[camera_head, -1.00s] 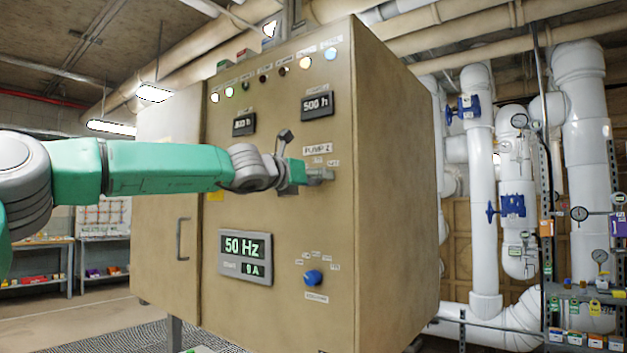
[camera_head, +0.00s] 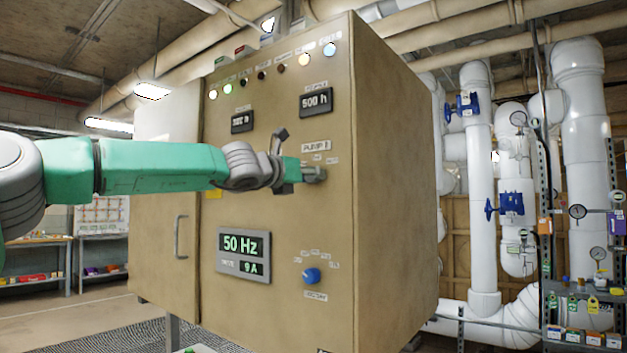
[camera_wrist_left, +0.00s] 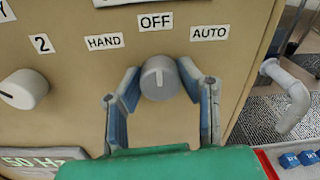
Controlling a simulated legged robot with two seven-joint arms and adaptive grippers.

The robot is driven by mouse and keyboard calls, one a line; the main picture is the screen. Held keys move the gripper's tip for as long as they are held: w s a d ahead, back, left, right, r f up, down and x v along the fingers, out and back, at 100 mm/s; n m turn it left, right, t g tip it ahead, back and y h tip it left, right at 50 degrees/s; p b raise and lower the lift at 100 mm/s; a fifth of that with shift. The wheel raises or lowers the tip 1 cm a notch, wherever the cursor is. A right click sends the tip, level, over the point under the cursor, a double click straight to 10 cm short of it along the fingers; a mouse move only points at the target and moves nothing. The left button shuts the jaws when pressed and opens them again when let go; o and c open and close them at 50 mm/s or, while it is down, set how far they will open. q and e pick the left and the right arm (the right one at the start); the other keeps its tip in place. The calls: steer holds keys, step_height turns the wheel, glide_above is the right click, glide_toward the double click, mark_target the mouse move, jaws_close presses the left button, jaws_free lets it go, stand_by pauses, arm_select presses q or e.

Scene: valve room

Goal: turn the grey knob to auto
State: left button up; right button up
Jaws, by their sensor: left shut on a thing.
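The grey knob (camera_wrist_left: 158,80) is on the front of the tan cabinet, below the labels HAND, OFF (camera_wrist_left: 156,22) and AUTO (camera_wrist_left: 210,33). Its faint mark seems to point up towards OFF. My left gripper (camera_wrist_left: 159,84) is shut on the knob, with one blue-padded finger on each side of it. In the head view my left gripper (camera_head: 302,173) is at the cabinet front, just under the PUMP label, and mostly hides the knob. My right gripper is not in view.
The cabinet (camera_head: 395,190) also carries a blue knob (camera_head: 311,275), a 50 Hz display (camera_head: 243,255) and a row of lamps. A second grey knob (camera_wrist_left: 24,88) is at left in the wrist view. A grey handle (camera_wrist_left: 287,95) is at right. White pipes (camera_head: 482,190) stand to the right.

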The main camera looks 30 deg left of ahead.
arm_select(q)
steer(key=shift+f+m, duration=0.15)
steer(key=shift+m, duration=0.25)
steer(key=m+p, duration=0.2)
steer(key=m, duration=0.1)
steer(key=shift+m, duration=0.4)
steer(key=shift+f+m+p, duration=0.2)
steer(key=shift+m+p, duration=0.3)
steer(key=shift+m, duration=1.6)
steer(key=o, duration=1.1)
steer(key=shift+o, duration=0.2)
steer(key=shift+s+a+r, duration=0.2)
steer(key=shift+s, duration=0.1)
steer(key=s+a, duration=0.1)
steer(key=s, duration=1.1)
